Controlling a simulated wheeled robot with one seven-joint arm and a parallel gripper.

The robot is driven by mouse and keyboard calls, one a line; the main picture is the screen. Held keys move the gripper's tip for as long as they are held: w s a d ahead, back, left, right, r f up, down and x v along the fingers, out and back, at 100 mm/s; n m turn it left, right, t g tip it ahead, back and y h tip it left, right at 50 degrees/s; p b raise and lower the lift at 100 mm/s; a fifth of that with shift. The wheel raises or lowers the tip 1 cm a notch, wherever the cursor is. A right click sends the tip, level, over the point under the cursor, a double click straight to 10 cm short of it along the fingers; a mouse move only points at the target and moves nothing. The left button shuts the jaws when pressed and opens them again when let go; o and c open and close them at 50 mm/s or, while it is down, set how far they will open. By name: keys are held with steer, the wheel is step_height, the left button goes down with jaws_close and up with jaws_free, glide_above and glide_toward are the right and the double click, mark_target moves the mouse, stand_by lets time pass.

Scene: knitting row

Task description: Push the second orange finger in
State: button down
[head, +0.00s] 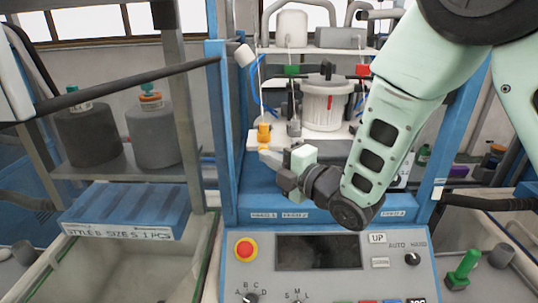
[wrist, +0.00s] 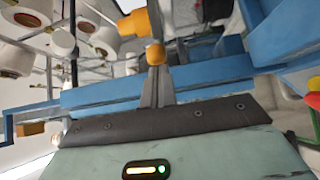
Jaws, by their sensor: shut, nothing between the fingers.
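An orange finger (head: 264,133) stands at the left front of the white shelf on the machine. In the wrist view a larger orange piece (wrist: 134,25) lies just beyond a small round orange knob (wrist: 156,54). My gripper (head: 266,156) is shut and empty, its tips just below and in front of the orange finger in the head view. In the wrist view my gripper's closed tips (wrist: 156,74) point at the round knob and overlap its lower edge. I cannot tell whether they touch it, or which orange piece is the second finger.
Blue frame posts (head: 222,120) rise at the left. The control panel (head: 328,268) with a red button (head: 246,249) lies below my arm. Grey cones (head: 153,132) stand on a shelf at the left.

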mark_target(264, 138)
steer(key=w+b, duration=0.2)
steer(key=w, duration=0.1)
steer(key=shift+w+d+r, duration=0.15)
steer(key=shift+w+d, duration=0.05)
steer(key=shift+w, duration=0.05)
stand_by(0.4)
